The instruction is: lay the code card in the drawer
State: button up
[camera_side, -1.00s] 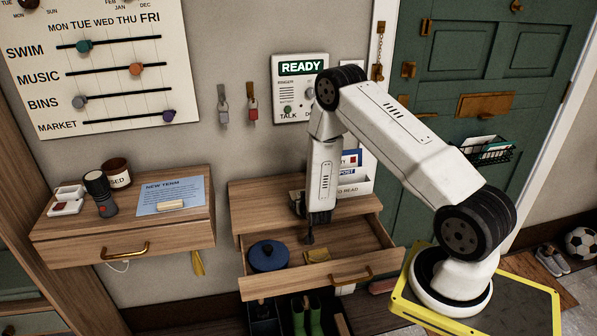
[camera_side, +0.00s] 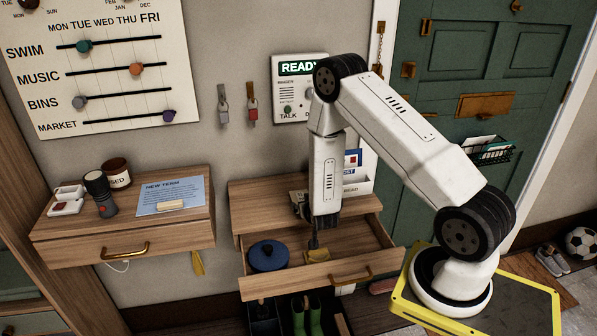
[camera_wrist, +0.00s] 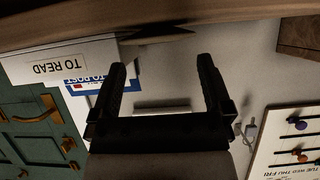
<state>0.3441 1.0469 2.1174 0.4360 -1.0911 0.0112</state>
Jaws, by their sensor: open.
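The drawer (camera_side: 345,281) is pulled open below the right cabinet top. A round blue lidded pot (camera_side: 268,256) sits at its left, and a small yellow item (camera_side: 317,257) lies near its middle. I cannot tell whether the yellow item is the code card; no other card is clearly identifiable. My gripper (camera_side: 314,243) hangs over the drawer, just above the yellow item in the side view; whether they touch is unclear. In the wrist view, the two fingers of my gripper (camera_wrist: 161,68) are spread apart with nothing seen held between them.
The right cabinet top (camera_side: 250,193) carries a small dark object (camera_side: 299,205) and a white TO READ holder (camera_wrist: 65,62). The left cabinet (camera_side: 125,245) holds a torch (camera_side: 100,193), a jar and a blue notice. A READY panel (camera_side: 299,90) hangs on the wall behind my arm.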

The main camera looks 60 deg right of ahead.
jog(key=shift+v, duration=1.6)
jog(key=shift+a, duration=0.1)
jog(key=a+r+n+g+y, duration=0.1)
jog(key=a+r+n+y, duration=0.3)
jog(key=a+r+y, duration=0.6)
jog(key=s+a+r+n+g+h, duration=0.1)
jog(key=s+a+r+n+g, duration=0.4)
jog(key=s+a, duration=0.4)
jog(key=shift+s+r, duration=0.15)
jog(key=shift+s, duration=0.35)
jog(key=shift+w, duration=0.15)
